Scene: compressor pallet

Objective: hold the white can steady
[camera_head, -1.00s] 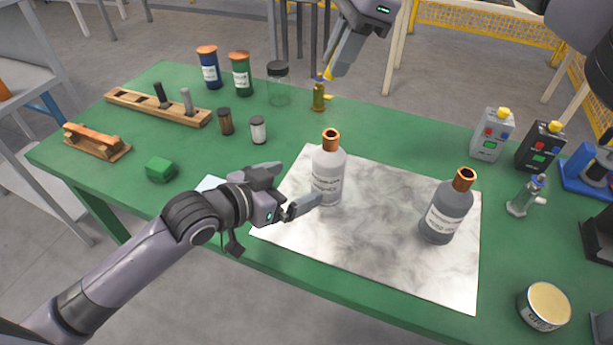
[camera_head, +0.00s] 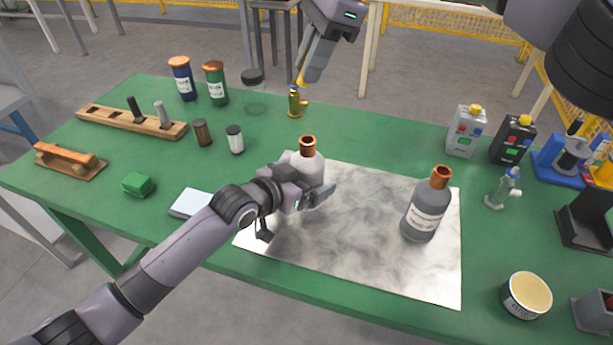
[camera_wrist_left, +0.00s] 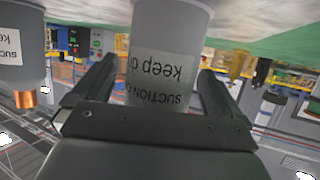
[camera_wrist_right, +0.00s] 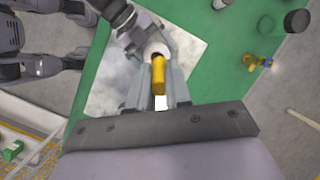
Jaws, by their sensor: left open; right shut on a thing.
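The white can (camera_head: 304,167) with a copper-coloured neck stands upright on the marbled mat (camera_head: 340,258). My left gripper (camera_head: 316,190) is around its body, jaws open. In the left wrist view the can (camera_wrist_left: 165,50) sits between the two fingers, its label upside down; whether they touch it is unclear. My right gripper (camera_head: 311,72) is up behind the can, shut on a small yellow cylinder (camera_wrist_right: 159,75). In the right wrist view that cylinder overlaps the can from above.
A grey can (camera_head: 425,210) stands on the mat to the right. A brass valve (camera_head: 295,103) is on the green table just below my right gripper. Small jars, a green block (camera_head: 138,184) and a pale pad (camera_head: 189,203) lie left. The mat's middle is clear.

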